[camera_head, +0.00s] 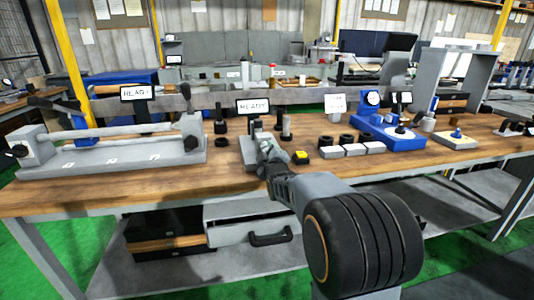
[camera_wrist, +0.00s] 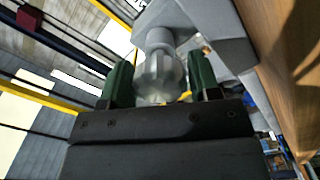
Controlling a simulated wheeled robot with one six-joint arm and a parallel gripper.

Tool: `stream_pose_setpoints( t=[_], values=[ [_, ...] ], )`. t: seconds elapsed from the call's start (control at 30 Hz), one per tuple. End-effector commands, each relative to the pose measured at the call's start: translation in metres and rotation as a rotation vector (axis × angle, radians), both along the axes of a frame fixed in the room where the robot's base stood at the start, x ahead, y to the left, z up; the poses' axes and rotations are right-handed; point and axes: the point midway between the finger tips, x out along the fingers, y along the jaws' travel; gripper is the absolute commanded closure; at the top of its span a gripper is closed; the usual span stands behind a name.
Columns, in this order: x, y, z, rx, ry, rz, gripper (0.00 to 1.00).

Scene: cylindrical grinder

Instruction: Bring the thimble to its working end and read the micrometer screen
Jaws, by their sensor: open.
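The micrometer stand (camera_head: 247,152) is a grey block on the wooden bench, mostly behind my gripper (camera_head: 270,150). A small screen (camera_head: 253,106) behind it reads READY. In the wrist view a pale grey, fluted thimble (camera_wrist: 160,78) points toward me from a grey body (camera_wrist: 205,22). My two green fingers (camera_wrist: 162,68) stand on either side of the thimble, with small gaps visible. They are open and not clamped on it. In the head view my gripper hides the thimble.
A long grey fixture (camera_head: 110,155) with another READY screen (camera_head: 136,92) stands at left. The bench's front edge is clear.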

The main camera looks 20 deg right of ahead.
Motion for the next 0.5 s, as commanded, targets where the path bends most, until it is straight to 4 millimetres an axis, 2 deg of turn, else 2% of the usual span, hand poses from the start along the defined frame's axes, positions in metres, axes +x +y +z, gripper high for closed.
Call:
stream_pose_setpoints(
  t=[0.2, 0.5],
  values=[
    [0.013, -0.002, -0.001, 0.000, 0.002, 0.000, 0.43],
    [0.015, -0.003, 0.000, 0.000, 0.001, 0.001, 0.43]
  ],
)
